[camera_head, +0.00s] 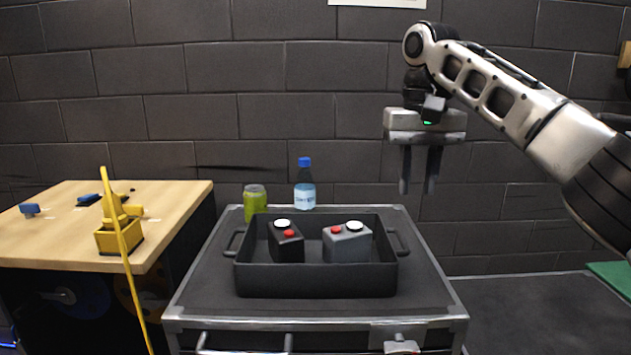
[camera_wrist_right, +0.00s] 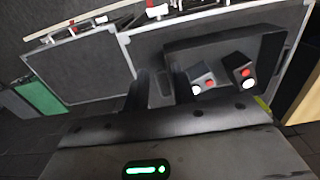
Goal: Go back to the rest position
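My right gripper (camera_head: 418,188) hangs in the air, fingers down, to the right of and above the cart. Its two fingers stand apart with nothing between them; the gap also shows in the right wrist view (camera_wrist_right: 163,88). A black button box (camera_head: 287,246) and a grey button box (camera_head: 347,247) sit side by side in a dark tray (camera_head: 315,282). Each box has one white and one red button on top. In the right wrist view the boxes show beyond the fingers, apart from them. My left gripper is not in view.
The tray stands on a grey cart (camera_head: 205,290). A green can (camera_head: 255,202) and a blue-capped bottle (camera_head: 305,190) stand behind the tray. A wooden table (camera_head: 60,240) with yellow parts is at left. A dark surface (camera_head: 540,310) lies at lower right.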

